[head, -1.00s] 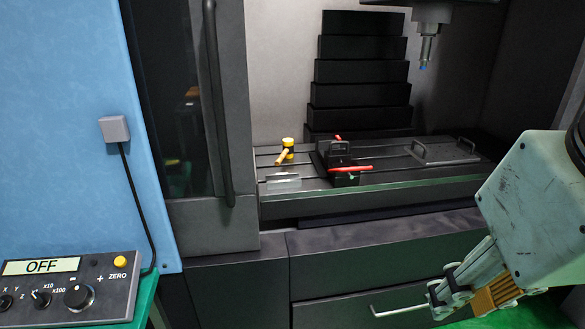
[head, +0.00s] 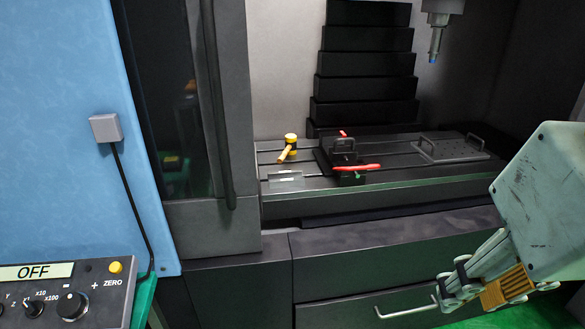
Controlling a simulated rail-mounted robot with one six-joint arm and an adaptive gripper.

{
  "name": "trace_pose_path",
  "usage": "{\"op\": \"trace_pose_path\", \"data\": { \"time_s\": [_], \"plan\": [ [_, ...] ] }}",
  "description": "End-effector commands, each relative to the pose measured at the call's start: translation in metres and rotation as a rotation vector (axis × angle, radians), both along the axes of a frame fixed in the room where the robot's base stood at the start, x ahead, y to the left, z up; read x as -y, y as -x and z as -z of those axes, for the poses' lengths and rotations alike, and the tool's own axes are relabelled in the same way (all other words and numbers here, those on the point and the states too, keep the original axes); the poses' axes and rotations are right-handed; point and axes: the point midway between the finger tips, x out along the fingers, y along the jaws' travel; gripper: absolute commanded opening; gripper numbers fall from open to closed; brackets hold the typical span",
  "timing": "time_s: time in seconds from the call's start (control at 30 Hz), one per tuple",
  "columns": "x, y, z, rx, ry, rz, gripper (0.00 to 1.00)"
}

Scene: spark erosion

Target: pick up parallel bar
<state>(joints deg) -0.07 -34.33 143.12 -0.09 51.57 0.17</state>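A small pale grey metal piece (head: 286,181), which looks like the parallel bar, is at the front left of the machine table (head: 400,186), in front of the yellow-headed mallet. It is small in this view, and I cannot tell whether it is one bar or more. My gripper (head: 462,292) is at the lower right, outside the machine and well away from the piece. Its grey linkages and a ribbed brown pad show, but its opening is not clear. I see nothing held in it.
A yellow mallet (head: 288,147) lies behind the bar. A dark vise (head: 343,158) with a red handle (head: 357,168) is to the right. A plate with handles (head: 452,148) is further right. A spindle (head: 436,40) hangs above. The door (head: 208,130) borders the opening's left.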

Motion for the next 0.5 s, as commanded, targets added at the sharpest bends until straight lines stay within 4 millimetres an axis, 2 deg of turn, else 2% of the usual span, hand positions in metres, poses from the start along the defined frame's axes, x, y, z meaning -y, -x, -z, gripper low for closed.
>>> {"op": "trace_pose_path", "data": {
  "time_s": [0.27,0.5],
  "plan": [
    [-0.002,-0.017,-0.012,-0.01,-0.012,0.029,0.25],
    [-0.006,-0.052,-0.035,-0.028,-0.038,0.093,0.25]
  ]
}}
